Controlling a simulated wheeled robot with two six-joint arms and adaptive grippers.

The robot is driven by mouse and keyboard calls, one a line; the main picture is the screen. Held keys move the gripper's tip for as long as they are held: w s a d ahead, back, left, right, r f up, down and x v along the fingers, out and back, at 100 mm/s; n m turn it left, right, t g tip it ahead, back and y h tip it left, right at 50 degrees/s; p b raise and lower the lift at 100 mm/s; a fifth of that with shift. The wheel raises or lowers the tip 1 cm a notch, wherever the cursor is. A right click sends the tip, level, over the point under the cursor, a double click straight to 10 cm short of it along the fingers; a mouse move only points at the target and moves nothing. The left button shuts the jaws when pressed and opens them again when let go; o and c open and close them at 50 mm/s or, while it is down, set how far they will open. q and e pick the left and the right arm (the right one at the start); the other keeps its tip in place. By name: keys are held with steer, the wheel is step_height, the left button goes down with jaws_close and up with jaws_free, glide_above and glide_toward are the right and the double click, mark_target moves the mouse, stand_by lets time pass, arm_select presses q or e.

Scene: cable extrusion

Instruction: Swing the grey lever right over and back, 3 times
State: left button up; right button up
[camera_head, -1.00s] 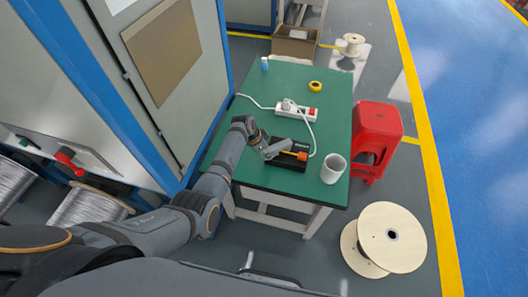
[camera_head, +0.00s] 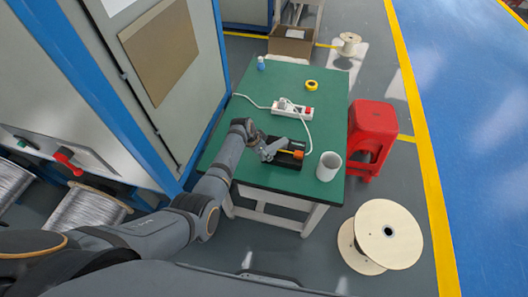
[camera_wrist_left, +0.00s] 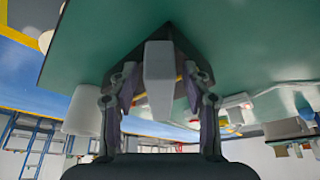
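A black device (camera_head: 286,153) with an orange-yellow part (camera_head: 295,154) lies near the front of the green table. My left gripper (camera_head: 272,149) is at its left side, low over the table. In the left wrist view, a light grey block (camera_wrist_left: 159,80), which looks like the grey lever, stands between the two fingers of my left gripper (camera_wrist_left: 160,85). The fingers flank it closely, with narrow gaps lower down. Contact at the fingertips is not clear. In the head view the lever cannot be told apart from the gripper. My right gripper is not in view.
A white cup (camera_head: 329,166) stands right of the device. A white power strip (camera_head: 292,109) with a cable lies behind it, and yellow tape (camera_head: 311,85) lies farther back. A red stool (camera_head: 372,135) and a wooden spool (camera_head: 383,236) stand right of the table (camera_head: 325,110).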

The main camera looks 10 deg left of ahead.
arm_select(q)
steer(key=v, duration=1.2)
stand_by(0.3)
steer(key=s+a+n+y, duration=0.2)
steer(key=s+a+n, duration=0.3)
steer(key=s, duration=0.8)
steer(key=s+a+n+y, duration=0.25)
steer(key=s+a, duration=0.35)
steer(key=s, duration=0.7)
step_height(320, 180, down, 26)
steer(key=s+a+n+b, duration=0.1)
steer(key=s+a+b, duration=0.1)
steer(key=s+a+f+g+b, duration=0.1)
steer(key=s+f+g+b, duration=0.1)
steer(key=s+f, duration=1.6)
steer(key=shift+s+a+f, duration=0.35)
steer(key=shift+s+f, duration=0.05)
steer(key=shift+f, duration=0.25)
